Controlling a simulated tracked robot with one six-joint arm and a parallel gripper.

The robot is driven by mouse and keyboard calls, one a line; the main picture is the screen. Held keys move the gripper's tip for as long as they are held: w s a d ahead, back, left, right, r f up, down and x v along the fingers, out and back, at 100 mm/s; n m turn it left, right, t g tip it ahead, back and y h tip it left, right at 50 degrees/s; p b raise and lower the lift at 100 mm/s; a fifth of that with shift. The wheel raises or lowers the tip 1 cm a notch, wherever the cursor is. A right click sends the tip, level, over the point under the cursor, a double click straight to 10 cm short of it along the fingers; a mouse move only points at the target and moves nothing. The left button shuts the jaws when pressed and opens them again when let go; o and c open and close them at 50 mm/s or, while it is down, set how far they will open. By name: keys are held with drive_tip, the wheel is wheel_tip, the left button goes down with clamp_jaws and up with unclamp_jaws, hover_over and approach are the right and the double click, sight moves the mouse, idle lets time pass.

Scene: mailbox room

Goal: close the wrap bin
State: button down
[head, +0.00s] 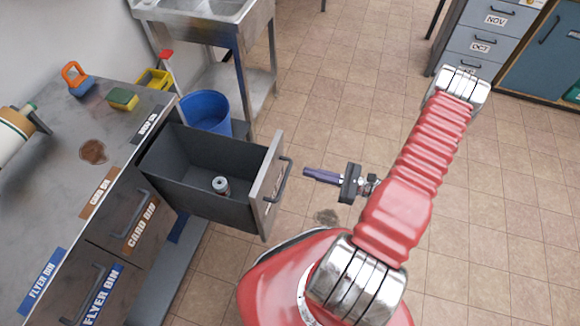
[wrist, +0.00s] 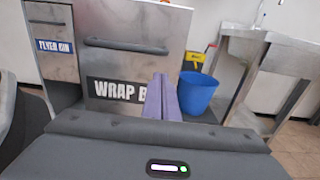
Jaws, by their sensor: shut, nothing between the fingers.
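The wrap bin (head: 192,204) is a dark grey drawer pulled out from the counter in the head view, with a small metal can-like item (head: 221,186) inside. Its steel front panel (head: 266,193) has a dark bar handle (head: 281,180). In the wrist view the front (wrist: 200,50) faces me with a "WRAP B..." label (wrist: 117,90), its end hidden behind the fingers, and the handle (wrist: 127,46) above. My gripper (head: 306,172) has purple fingers, shut and empty, pointing at the front from a short gap outside. The fingers also show in the wrist view (wrist: 161,82), before the label's right end.
The card bin (head: 128,232) and flyer bin (head: 95,300) sit beside it, closed. A blue bucket (head: 207,112) stands on the floor behind the open drawer, near a steel sink (head: 205,12). The counter holds a sponge (head: 123,98) and a brown stain. Tiled floor around my arm is clear.

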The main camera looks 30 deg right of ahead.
sight(280, 164)
drive_tip(key=x, duration=0.7)
drive_tip(key=shift+w+a, duration=0.2)
drive_tip(key=shift+a, duration=0.1)
drive_tip(key=shift+w, duration=0.1)
